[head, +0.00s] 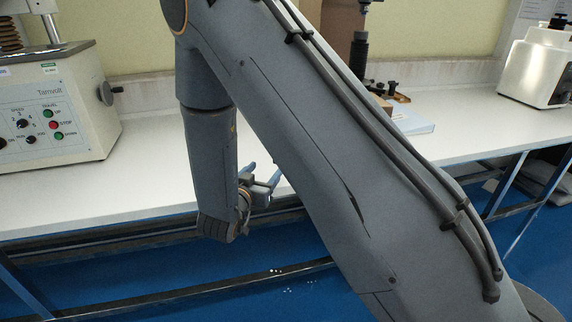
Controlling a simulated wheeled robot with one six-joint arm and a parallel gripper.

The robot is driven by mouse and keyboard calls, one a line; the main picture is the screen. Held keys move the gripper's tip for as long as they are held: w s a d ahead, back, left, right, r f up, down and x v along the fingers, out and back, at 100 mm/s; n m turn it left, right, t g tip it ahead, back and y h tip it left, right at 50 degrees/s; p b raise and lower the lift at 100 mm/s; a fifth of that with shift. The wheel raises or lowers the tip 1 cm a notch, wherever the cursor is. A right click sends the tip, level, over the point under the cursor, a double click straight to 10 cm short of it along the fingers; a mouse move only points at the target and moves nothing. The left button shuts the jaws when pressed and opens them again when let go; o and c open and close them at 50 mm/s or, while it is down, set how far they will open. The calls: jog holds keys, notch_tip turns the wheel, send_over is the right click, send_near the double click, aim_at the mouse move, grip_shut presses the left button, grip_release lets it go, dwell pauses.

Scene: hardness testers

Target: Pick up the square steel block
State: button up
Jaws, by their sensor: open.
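I do not see the square steel block in the head view; my own arm covers much of the middle of the bench and may hide it. My gripper (263,174) is near the front edge of the white bench (140,170), just left of my large arm link. Its two fingers stand apart, with nothing visible between them. How high the gripper is relative to the bench top is hard to tell.
A Tamvolt tester (52,108) with knobs and buttons stands at the left. Another white machine (533,68) stands at the far right. A paper or booklet (412,121) and small dark items lie behind my arm. The bench's front left is clear.

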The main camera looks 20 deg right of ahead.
jog(key=w+d, duration=0.1)
jog(key=d, duration=0.1)
jog(key=w+d, duration=0.1)
jog(key=w, duration=0.1)
jog(key=w+d+f+p, duration=0.1)
jog(key=d, duration=0.1)
jog(key=shift+w+d, duration=0.35)
jog(key=shift+w+d+f, duration=0.1)
jog(key=shift+w+d, duration=0.1)
jog(key=shift+w, duration=0.3)
jog(key=c, duration=1.5)
